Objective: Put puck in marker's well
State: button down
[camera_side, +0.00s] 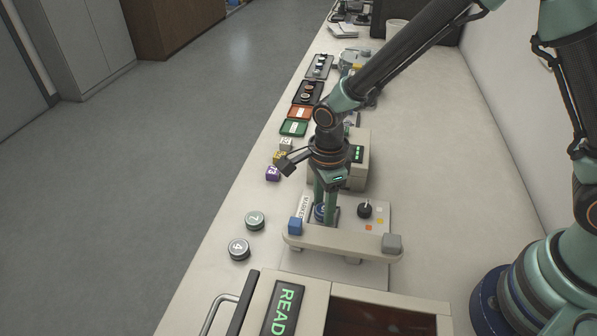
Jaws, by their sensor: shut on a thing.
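My gripper (325,210) points down over the machine labelled MARKER (377,227). Its green fingers are shut on a dark blue puck (320,212), which is partly hidden by the fingers. The puck is at or just above the marker's well; the fingers and the front bar hide the well, and I cannot tell whether the puck touches its floor. Two other pucks lie on the bench to the left: a pale green one marked 7 (255,220) and a grey one marked 4 (238,249).
A beige box (357,172) stands behind. A READY machine (283,305) is in front. The bench at right is clear.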

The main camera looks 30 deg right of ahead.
jog(key=shift+c, duration=1.8)
grip_release()
jog(key=shift+f, duration=0.15)
notch_tip(320, 180, up, 12)
jog(key=s+d+r+n+t, duration=0.2)
jog(key=s+d+r+n, duration=0.2)
jog(key=d+n, duration=0.4)
jog(key=s+d+r+n+t, duration=0.3)
jog(key=d+r+n, duration=0.4)
jog(key=n, duration=0.5)
jog(key=shift+s+d+t, duration=0.3)
jog(key=shift+s+d, duration=0.1)
jog(key=shift+s, duration=0.25)
